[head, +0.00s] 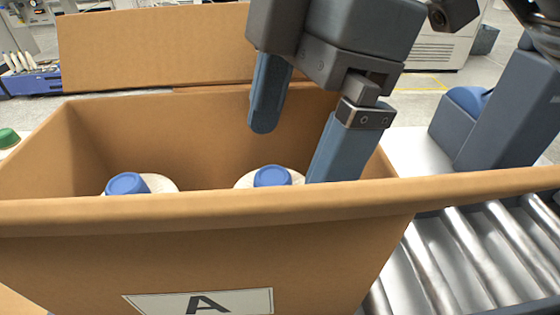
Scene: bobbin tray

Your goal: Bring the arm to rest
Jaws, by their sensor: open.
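My gripper (288,155) hangs over and partly inside an open cardboard box (205,240) marked with a letter A. Its two blue-grey fingers are spread apart with nothing between them. The left finger ends above the box's inside. A bobbin with a blue top (272,177) stands in the box just below and between the fingers. Another blue-topped bobbin (127,184) stands to the left in the box. The lower parts of both are hidden by the front wall.
The box's raised back flap (155,50) stands behind my gripper. A roller conveyor (470,255) runs at the lower right. A green-topped item (8,138) shows at the left edge. A blue rack with white bobbins (30,78) is at the far left.

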